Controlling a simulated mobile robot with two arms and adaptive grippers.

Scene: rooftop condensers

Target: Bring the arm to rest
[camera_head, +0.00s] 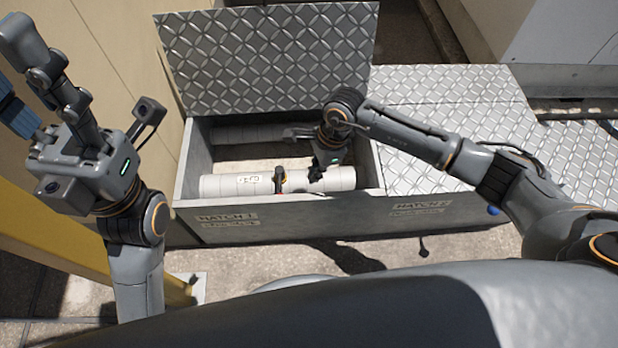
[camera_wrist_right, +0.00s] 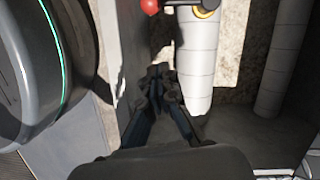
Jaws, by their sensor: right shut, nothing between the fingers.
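My right arm reaches from the right over an open hatch box (camera_head: 240,227) in the head view. My right gripper (camera_head: 316,173) points down into the box, near the white wrapped pipe (camera_head: 335,180). In the right wrist view its fingers (camera_wrist_right: 158,75) are together with nothing between them, beside the pipe (camera_wrist_right: 197,60). I cannot tell if they touch it. My left gripper (camera_head: 22,80) is raised at the far left with its fingers apart and empty.
A valve handle (camera_head: 279,180) with a red end sits on the pipe. The tread-plate lid (camera_head: 265,55) stands open behind the box. Closed tread-plate covers (camera_head: 450,95) lie to the right. A yellow post (camera_head: 60,255) stands at the left.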

